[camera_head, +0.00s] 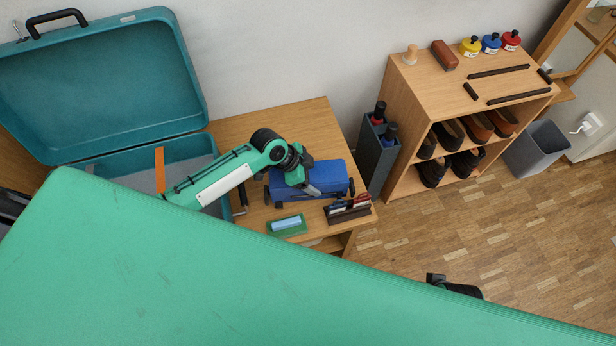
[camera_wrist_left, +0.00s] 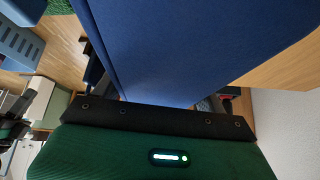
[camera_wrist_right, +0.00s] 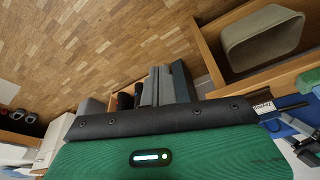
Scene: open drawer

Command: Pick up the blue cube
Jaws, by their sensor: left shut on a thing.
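The blue cube (camera_head: 325,176) looks like a long blue box at the right part of the small wooden table in the head view. My left gripper (camera_head: 307,188) reaches it from the left and is shut on it. I cannot tell whether the cube rests on the tabletop or is just above it. In the left wrist view the blue cube (camera_wrist_left: 190,45) fills the upper middle between the fingers, which are mostly hidden. In the right wrist view only the right gripper's green body and dark edge show clearly; its fingers cannot be made out.
An open teal suitcase (camera_head: 192,60) lies left of the cube. A green tray (camera_head: 287,232) with a light blue block and a dark pen holder (camera_head: 349,212) stand close in front. A dark bottle stand (camera_head: 377,158) is just right of the table (camera_head: 310,112). A shoe shelf (camera_head: 398,105) stands farther right.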

